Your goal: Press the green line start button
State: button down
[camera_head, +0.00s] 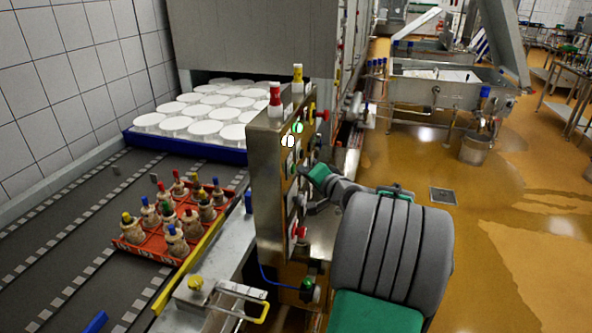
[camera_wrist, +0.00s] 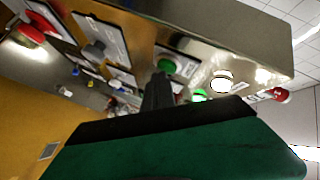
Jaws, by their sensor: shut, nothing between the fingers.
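A steel control box (camera_head: 268,190) stands beside the conveyor, with its button panel facing right. In the wrist view the green button (camera_wrist: 166,66) sits on a pale plate on this panel. My gripper (camera_wrist: 160,78) is shut and empty, its dark fingertips pointing at the green button and overlapping its lower edge. I cannot tell whether they touch it. In the head view my gripper (camera_head: 305,170) is close to the panel's face, and the button is hard to make out there.
A lit green lamp (camera_head: 297,127) and a lit white lamp (camera_head: 288,141) sit high on the box. A red mushroom button (camera_wrist: 30,35) and a grey knob (camera_wrist: 94,50) share the panel. A red crate (camera_head: 150,250) of bottles and a blue tray (camera_head: 190,148) of white moulds lie on the conveyor.

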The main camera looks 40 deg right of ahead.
jog(key=shift+s+d, duration=0.45)
jog(key=shift+s, duration=0.1)
jog(key=s+d+b, duration=0.1)
jog(key=s, duration=0.1)
jog(key=s+d, duration=0.2)
jog(key=shift+b, duration=0.35)
dwell(0.5)
